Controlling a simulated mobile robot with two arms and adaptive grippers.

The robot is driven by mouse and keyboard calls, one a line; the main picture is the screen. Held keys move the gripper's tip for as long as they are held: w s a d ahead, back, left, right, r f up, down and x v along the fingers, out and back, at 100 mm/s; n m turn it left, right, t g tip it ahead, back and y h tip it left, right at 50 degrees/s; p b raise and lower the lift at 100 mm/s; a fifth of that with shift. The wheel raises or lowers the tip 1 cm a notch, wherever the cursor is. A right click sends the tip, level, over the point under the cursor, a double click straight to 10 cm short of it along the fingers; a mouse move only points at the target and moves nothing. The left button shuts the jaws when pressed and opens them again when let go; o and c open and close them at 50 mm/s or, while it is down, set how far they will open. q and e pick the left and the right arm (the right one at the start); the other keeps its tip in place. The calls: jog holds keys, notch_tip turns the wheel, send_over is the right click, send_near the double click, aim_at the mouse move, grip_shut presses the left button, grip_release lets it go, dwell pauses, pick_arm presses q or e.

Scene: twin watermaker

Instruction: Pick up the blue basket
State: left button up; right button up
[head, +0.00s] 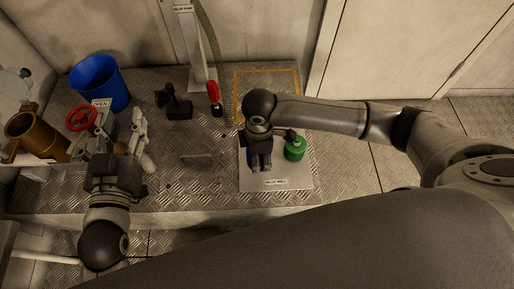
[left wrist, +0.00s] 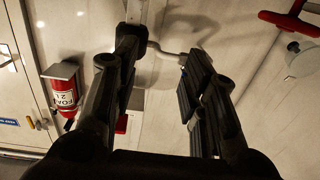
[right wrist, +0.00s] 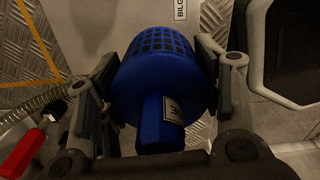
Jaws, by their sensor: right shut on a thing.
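The blue basket (right wrist: 155,75) fills the middle of the right wrist view. It is a blue cylinder with a grid of square holes at its far end and a labelled blue handle block nearer the camera. My right gripper (head: 261,162) is shut on it, one finger on each side. In the head view the gripper mostly hides the basket, above a pale plate marked bilge well (head: 276,184). I cannot tell whether the basket touches the plate. My left gripper (head: 123,132) is open and empty at the left of the platform; its spread fingers show in the left wrist view (left wrist: 163,80).
A green-topped item (head: 295,148) stands close right of my right gripper. A blue bucket (head: 100,82), a red valve wheel (head: 82,117) and a brown cylinder (head: 33,135) are at the left. A red-handled lever (head: 213,92) and a black fitting (head: 175,103) stand behind.

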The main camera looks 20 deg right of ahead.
pick_arm(q)
jog(key=s+a+f+g+y+p, duration=0.1)
jog(key=s+a+f+g, duration=0.1)
jog(key=s+f+g, duration=0.3)
jog(key=s+a+f+g+y+p, duration=0.1)
jog(key=s+f+g, duration=0.3)
jog(key=f, duration=0.4)
jog(key=shift+s+a+f+n+g+y+p, duration=0.3)
jog(key=shift+s+a+g+y+p, duration=0.15)
jog(key=shift+a+p, duration=0.3)
pick_arm(e)
jog(key=s+r, duration=0.3)
jog(key=s, duration=0.5)
jog(key=shift+s+a+r, duration=0.35)
jog(key=shift+r, duration=0.05)
